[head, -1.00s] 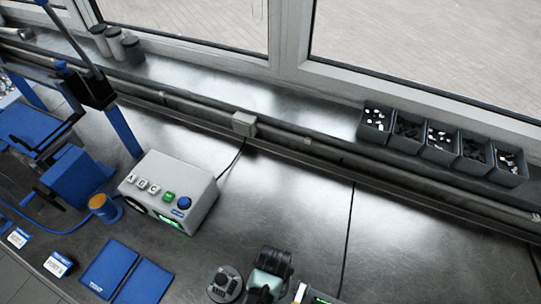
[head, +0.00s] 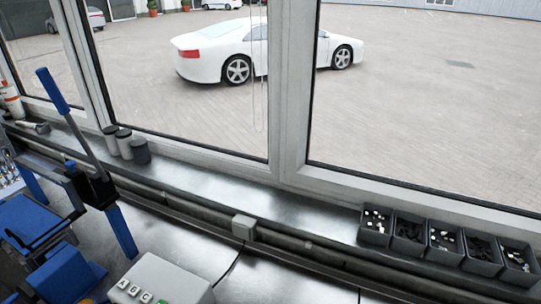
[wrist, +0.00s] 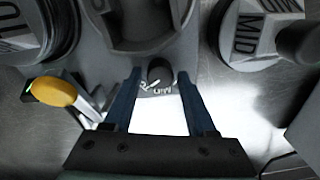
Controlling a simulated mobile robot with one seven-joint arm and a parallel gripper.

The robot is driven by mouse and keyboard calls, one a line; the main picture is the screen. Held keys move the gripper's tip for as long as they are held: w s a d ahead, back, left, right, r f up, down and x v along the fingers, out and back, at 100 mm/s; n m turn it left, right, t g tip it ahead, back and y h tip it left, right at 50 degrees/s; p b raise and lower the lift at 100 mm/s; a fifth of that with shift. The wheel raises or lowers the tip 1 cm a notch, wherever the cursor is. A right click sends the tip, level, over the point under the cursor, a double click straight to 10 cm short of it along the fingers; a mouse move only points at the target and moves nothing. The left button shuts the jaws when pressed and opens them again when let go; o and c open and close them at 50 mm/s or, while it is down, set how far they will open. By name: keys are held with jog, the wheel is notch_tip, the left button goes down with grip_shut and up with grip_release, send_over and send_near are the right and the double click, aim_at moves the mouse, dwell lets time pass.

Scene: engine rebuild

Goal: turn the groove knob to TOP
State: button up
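In the wrist view, my gripper (wrist: 158,75) has its two blue fingers spread. A small dark knob (wrist: 160,70) is between and just ahead of the fingertips, with a gap on each side. It looks like the groove knob. White lettering (wrist: 160,88) lies beside it on a dark face, too partial to read, so I cannot tell the knob's setting. A bright white patch fills the space between the fingers. The head view shows neither my gripper nor this knob.
In the wrist view, a round piece marked MID (wrist: 245,38) is at right, another lettered round piece (wrist: 25,30) at left, and a yellow-tipped part (wrist: 53,91) left of the fingers. The head view shows a grey button box (head: 155,281) and small-parts bins (head: 408,235) on the sill.

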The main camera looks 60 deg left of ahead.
jog(key=shift+o, duration=0.6)
notch_tip(320, 180, up, 13)
jog(key=b, duration=0.1)
jog(key=shift+d+b, duration=0.2)
jog(key=shift+b, duration=0.2)
dwell(0.3)
